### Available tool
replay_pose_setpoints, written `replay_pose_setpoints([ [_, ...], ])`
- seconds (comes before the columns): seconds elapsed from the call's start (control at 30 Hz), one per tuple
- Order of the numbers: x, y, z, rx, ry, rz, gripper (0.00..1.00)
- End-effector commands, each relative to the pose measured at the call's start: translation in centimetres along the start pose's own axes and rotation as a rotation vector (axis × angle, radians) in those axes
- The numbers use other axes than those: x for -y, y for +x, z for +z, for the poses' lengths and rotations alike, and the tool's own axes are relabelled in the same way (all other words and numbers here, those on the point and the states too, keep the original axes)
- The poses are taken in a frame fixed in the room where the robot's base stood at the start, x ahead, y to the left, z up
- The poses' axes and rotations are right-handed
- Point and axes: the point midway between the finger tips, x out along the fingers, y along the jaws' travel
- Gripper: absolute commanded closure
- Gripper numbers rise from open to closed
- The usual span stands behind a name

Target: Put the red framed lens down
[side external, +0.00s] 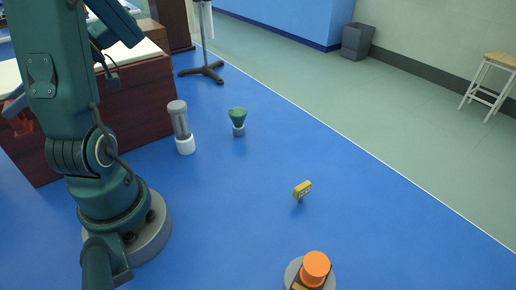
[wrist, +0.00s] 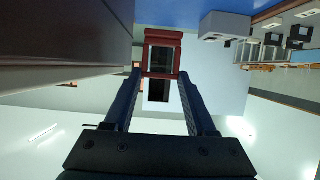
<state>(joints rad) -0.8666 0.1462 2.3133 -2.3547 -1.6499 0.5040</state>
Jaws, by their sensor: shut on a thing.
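The red framed lens (wrist: 163,37) is at the top middle of the wrist view, a red frame around a pane. My gripper (wrist: 160,77) is shut on its lower part, one dark finger on each side. The lens is held off the end of the fingers, with the blue floor beyond it. My gripper is not clearly visible there.
A dark red-brown wooden bench (side external: 145,100) with a pale top stands behind my arm. On the blue floor are a clear grey-capped cylinder (side external: 181,125), a green cone-topped piece (side external: 238,117), a small yellow block (side external: 302,189) and an orange cylinder (side external: 315,266). Floor between them is clear.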

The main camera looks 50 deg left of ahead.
Motion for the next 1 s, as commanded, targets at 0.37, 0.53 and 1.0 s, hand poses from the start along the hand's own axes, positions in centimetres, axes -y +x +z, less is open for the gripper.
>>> replay_pose_setpoints([
  [0.37, 0.0, -1.7, -4.2, 0.005, -0.006, 0.001, 1.00],
  [0.53, -0.5, -3.1, -6.0, 0.004, 0.007, 0.020, 1.00],
  [1.0, -7.2, -14.2, -2.2, 0.024, 0.162, 0.370, 1.00],
])
